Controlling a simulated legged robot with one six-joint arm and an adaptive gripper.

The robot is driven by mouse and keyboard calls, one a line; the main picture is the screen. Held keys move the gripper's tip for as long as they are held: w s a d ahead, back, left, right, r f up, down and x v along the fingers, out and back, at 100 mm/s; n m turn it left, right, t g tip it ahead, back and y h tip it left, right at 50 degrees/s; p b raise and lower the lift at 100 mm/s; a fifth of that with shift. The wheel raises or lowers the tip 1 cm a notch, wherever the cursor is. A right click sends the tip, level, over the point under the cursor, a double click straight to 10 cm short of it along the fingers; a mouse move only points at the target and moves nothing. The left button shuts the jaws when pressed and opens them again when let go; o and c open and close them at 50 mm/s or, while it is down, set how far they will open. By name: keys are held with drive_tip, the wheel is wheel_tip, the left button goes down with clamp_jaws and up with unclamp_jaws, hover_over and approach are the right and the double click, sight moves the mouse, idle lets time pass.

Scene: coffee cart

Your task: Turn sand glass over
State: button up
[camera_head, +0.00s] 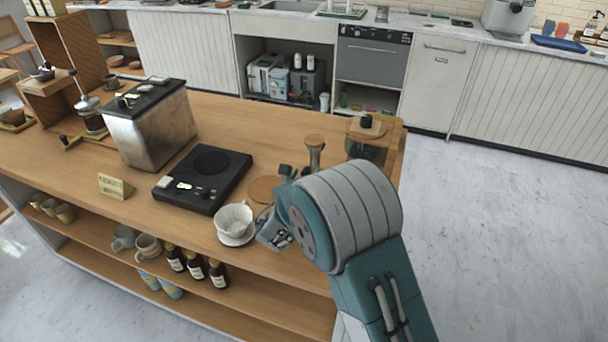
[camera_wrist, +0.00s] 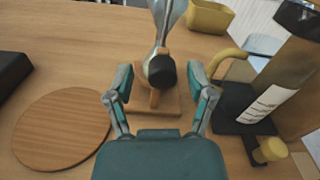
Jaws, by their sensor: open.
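The sand glass (camera_head: 314,152) stands upright near the right end of the wooden counter, with a wooden cap and a slim clear body in the head view. In the head view, my gripper (camera_head: 295,171) is just left of the sand glass, and my arm hides part of the scene.
A round wooden coaster (camera_wrist: 62,128) lies left of my gripper. A bottle-like container (camera_wrist: 283,84) with a white label stands close on the right. A black scale (camera_head: 204,178), a white cup (camera_head: 234,218) and a metal box (camera_head: 150,125) stand farther left on the counter.

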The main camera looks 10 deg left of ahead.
drive_tip(key=shift+w+d, duration=0.1)
drive_tip(key=shift+w, duration=0.05)
clamp_jaws()
drive_tip(key=m, duration=0.4)
idle(0.4)
